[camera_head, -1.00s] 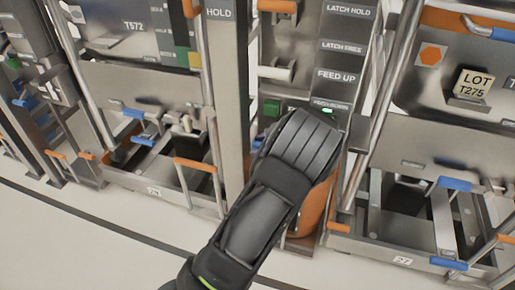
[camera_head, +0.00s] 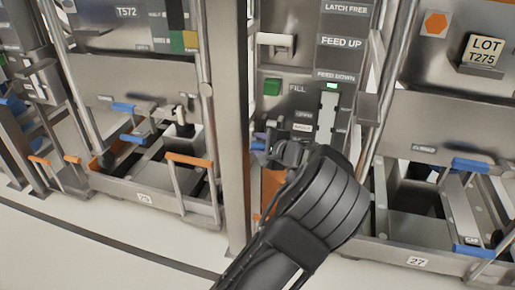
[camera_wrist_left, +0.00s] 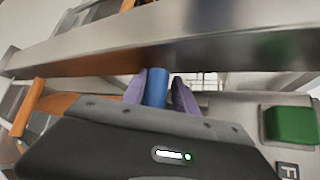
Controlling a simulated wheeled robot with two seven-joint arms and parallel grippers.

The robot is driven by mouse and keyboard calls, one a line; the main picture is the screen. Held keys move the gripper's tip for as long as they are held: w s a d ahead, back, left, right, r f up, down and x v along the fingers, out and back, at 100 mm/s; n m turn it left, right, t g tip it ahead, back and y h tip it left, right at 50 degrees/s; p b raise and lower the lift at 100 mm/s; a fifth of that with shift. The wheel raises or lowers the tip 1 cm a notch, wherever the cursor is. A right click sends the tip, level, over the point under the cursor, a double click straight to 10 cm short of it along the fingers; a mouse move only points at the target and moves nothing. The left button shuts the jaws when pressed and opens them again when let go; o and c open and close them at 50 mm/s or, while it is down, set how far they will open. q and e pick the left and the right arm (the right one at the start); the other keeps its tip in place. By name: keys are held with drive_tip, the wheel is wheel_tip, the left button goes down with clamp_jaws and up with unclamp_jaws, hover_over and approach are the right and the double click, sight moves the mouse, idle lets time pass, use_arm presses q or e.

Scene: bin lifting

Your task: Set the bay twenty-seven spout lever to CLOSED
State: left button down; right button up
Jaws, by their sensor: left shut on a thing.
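My left gripper (camera_head: 262,143) comes in from the bottom of the head view, in front of the panel with the green button. Its purple fingers are shut on a blue handle (camera_head: 257,146), mostly hidden behind the gripper. In the left wrist view the blue handle (camera_wrist_left: 157,88) shows as a short cylinder between the two fingers. I cannot tell from these frames which lever it belongs to, nor its setting. Small labels (camera_head: 302,127) beside the gripper are too small to read surely. The bay 27 plate (camera_head: 417,261) is at the lower right. My right gripper is not in view.
A grey upright post (camera_head: 233,130) stands just left of the gripper. A green FILL button (camera_head: 272,87) and a lit FEED DOWN label (camera_head: 334,76) are above it. A slanted metal rail (camera_head: 378,110) is on the right. A metal bar (camera_wrist_left: 180,45) crosses close above the fingers.

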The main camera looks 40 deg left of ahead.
use_arm(q)
drive_tip(key=shift+w+d+f+t, duration=0.15)
drive_tip(key=shift+w+d+t, duration=0.05)
drive_tip(key=shift+w, duration=0.25)
drive_tip(key=shift+w+d+f+t, duration=0.1)
drive_tip(key=shift+w+d+t, duration=0.1)
drive_tip(key=shift+w, duration=0.2)
drive_tip(key=c, duration=1.4)
unclamp_jaws()
drive_tip(key=o, duration=0.5)
drive_tip(key=shift+w+f, duration=0.15)
drive_tip(key=shift+w, duration=0.05)
drive_tip(key=shift+c, duration=0.2)
drive_tip(key=shift+s+d, duration=0.1)
drive_tip(key=shift+d, duration=0.05)
drive_tip(key=p+v, duration=0.2)
drive_tip(key=v, duration=0.5)
drive_tip(key=shift+s+r, duration=0.25)
